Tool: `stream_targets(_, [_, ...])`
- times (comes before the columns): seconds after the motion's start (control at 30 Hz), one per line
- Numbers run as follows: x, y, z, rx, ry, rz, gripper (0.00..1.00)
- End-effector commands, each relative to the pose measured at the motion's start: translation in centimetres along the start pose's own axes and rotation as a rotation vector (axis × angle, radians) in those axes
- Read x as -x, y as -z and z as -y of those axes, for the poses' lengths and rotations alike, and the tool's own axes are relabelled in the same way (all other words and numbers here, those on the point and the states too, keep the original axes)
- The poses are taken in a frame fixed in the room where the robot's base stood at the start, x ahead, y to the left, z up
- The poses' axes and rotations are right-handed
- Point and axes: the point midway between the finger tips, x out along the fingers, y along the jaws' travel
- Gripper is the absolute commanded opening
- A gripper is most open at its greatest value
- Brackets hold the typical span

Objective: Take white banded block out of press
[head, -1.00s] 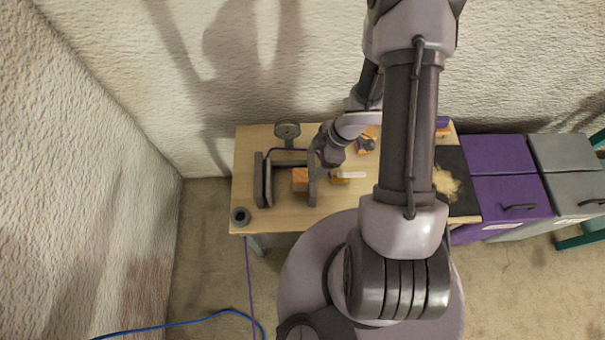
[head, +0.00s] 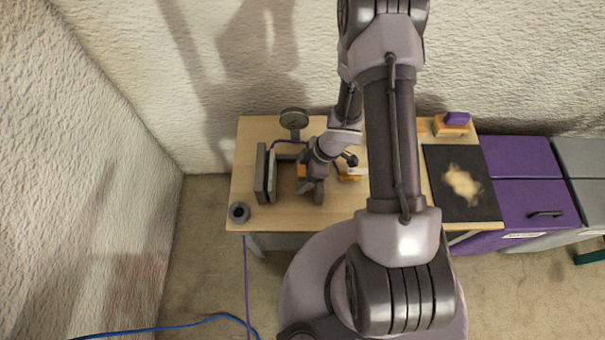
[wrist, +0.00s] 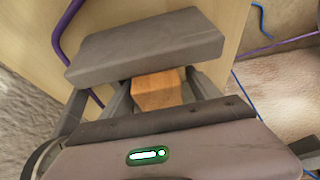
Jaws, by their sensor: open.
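The press stands on the left part of the wooden table, with an upright grey plate (head: 262,172) at its left. In the wrist view a thick grey press plate (wrist: 150,45) lies across the top of the picture. A plain orange wooden block (wrist: 157,92) shows just below that plate, and a small part of the block shows in the head view (head: 302,170). No white band is visible on it. My gripper (head: 311,187) is over the press's right side, open. In the wrist view its fingers stand either side of the block; contact cannot be told.
A round gauge (head: 294,119) stands behind the press and a dark ring (head: 239,212) lies at the table's front left. Another orange piece (head: 350,176) lies right of my gripper. A black mat (head: 455,205) and a purple-topped block (head: 456,119) are at the right.

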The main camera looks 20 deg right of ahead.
Motion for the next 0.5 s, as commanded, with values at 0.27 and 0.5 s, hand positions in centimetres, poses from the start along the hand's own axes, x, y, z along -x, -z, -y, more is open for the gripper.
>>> stream_targets(0.27, [0.05,0.00,0.00,0.000,0.000,0.000,0.40])
stream_targets(0.5, [0.05,0.00,0.01,0.000,0.000,0.000,0.00])
